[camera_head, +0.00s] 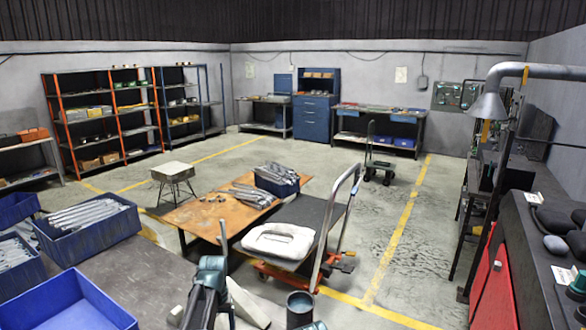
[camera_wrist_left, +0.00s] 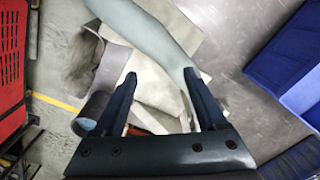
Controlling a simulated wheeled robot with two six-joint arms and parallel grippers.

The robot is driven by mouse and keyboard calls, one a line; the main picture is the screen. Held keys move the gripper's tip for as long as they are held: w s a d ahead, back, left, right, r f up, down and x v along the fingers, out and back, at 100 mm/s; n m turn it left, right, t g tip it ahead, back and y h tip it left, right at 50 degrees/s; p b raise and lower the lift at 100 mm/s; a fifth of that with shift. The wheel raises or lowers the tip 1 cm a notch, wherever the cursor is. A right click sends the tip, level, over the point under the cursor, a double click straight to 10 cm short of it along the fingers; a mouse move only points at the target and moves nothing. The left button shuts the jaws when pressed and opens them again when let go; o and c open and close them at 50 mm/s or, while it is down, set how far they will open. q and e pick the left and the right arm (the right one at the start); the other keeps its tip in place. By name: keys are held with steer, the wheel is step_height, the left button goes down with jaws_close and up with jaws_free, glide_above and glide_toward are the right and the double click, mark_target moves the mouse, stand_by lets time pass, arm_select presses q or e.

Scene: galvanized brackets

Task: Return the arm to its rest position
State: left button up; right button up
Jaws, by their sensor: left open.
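My left gripper (camera_wrist_left: 160,75) shows in the left wrist view with its two dark fingers apart and nothing between them. Pale grey parts of my own body lie beyond and around the fingers. In the head view, a grey-teal part of my arm (camera_head: 208,285) stands at the bottom centre; I cannot make out gripper fingers there. My right gripper is in neither view.
A grey table (camera_head: 145,268) at lower left bears an empty blue crate (camera_head: 100,313) and a blue crate (camera_head: 103,242) of metal brackets. Ahead stand a rusty-brown table (camera_head: 190,212) and a trolley (camera_head: 318,225) with a white load. Floor is open at right centre.

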arm_select(q)
steer(key=s+d+f+m+b, duration=0.2)
steer(key=s+d+f+b, duration=0.1)
steer(key=s+d, duration=0.4)
steer(key=s+d+f+m+b, duration=0.3)
steer(key=s+d, duration=0.5)
steer(key=s, duration=0.6)
steer(key=shift+s+d+f+y, duration=0.15)
steer(key=shift+s+f+y, duration=0.1)
steer(key=shift+y, duration=0.15)
